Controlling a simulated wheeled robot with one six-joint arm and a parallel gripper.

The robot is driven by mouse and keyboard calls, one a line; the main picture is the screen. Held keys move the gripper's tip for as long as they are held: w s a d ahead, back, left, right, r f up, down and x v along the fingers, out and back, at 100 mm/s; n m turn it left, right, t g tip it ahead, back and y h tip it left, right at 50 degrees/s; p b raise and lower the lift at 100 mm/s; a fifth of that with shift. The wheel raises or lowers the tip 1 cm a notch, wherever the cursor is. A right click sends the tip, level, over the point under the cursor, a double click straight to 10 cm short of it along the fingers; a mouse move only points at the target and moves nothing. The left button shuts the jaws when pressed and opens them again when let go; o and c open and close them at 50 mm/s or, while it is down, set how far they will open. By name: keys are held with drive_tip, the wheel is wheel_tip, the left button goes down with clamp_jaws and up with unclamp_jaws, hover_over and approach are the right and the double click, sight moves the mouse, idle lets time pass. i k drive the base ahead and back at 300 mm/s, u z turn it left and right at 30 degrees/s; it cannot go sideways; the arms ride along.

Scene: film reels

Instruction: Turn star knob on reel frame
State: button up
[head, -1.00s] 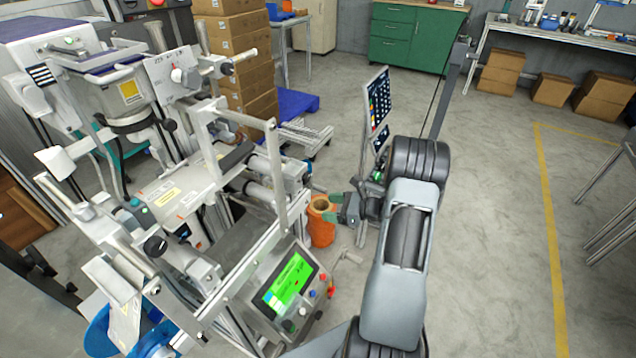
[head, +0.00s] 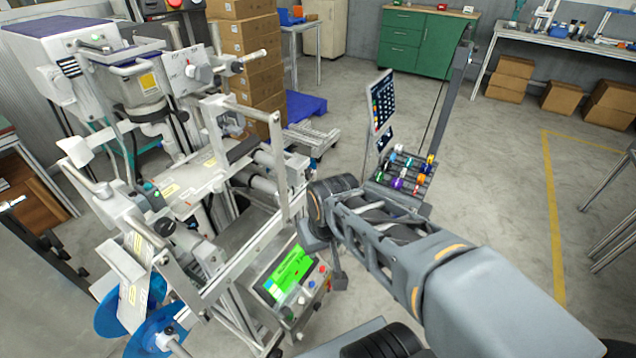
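The reel frame is the metal machine (head: 215,165) on the left, with blue reels (head: 112,318) low at its front left. A round black knob (head: 165,227) sits on its near side. Another small knob (head: 205,73) is on the white upright panel. I cannot make out which knob is star-shaped. My arm reaches in from the lower right, and its wrist is just right of the machine, over the control box. My gripper (head: 338,276) seems to show only as a dark piece below the wrist, apart from both knobs; its fingers cannot be made out.
A control box with a green screen (head: 287,272) and coloured buttons is at the machine's front right. A rack of coloured items (head: 403,175) and a dark panel (head: 381,103) stand behind my arm. Stacked boxes (head: 245,60) are at the back.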

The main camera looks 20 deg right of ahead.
sight(309, 172)
drive_tip(key=k, duration=0.3)
drive_tip(key=z, duration=1.05)
drive_tip(key=i, duration=0.6)
drive_tip(key=u, duration=1.35)
